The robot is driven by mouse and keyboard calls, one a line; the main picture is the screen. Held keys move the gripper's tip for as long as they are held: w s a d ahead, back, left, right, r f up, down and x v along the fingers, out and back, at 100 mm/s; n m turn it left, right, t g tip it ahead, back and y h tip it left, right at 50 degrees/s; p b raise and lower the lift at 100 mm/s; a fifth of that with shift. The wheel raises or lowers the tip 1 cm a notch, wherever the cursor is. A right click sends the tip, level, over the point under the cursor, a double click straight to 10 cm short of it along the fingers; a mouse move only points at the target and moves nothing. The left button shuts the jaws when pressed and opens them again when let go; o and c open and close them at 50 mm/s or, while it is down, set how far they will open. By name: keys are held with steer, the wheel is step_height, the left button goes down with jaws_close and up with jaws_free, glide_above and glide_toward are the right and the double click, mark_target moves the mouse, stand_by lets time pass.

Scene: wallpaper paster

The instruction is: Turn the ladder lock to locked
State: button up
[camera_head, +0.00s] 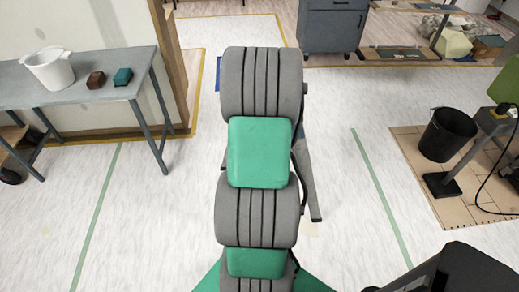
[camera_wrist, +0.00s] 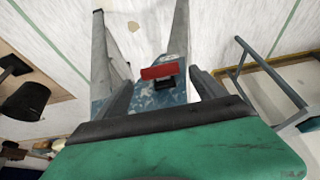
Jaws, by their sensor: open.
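The ladder lock shows in the wrist view as a red bar (camera_wrist: 159,71) with a small black part under it. The bar lies crosswise, slightly tilted, on a worn blue panel of the ladder (camera_wrist: 150,98). Grey ladder legs run up from the panel on both sides. My gripper (camera_wrist: 161,78) is open, with one dark finger on each side of the red bar; nothing is held. I cannot tell how far the fingertips are from the bar. In the head view my arm hides the gripper and most of the ladder; one grey leg (camera_head: 312,185) shows right of it.
A grey table (camera_head: 85,85) with a white bucket (camera_head: 50,70) and two small blocks stands at the left. A black bin (camera_head: 446,135) and a dark stand are at the right. A grey cabinet (camera_head: 333,28) is at the back. Floor on both sides of my arm is clear.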

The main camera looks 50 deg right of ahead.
steer(key=x, duration=0.4)
steer(key=shift+f, duration=0.15)
steer(key=shift+c, duration=0.6)
steer(key=c, duration=1.2)
steer(key=shift+c, duration=0.2)
steer(key=shift+f, duration=0.15)
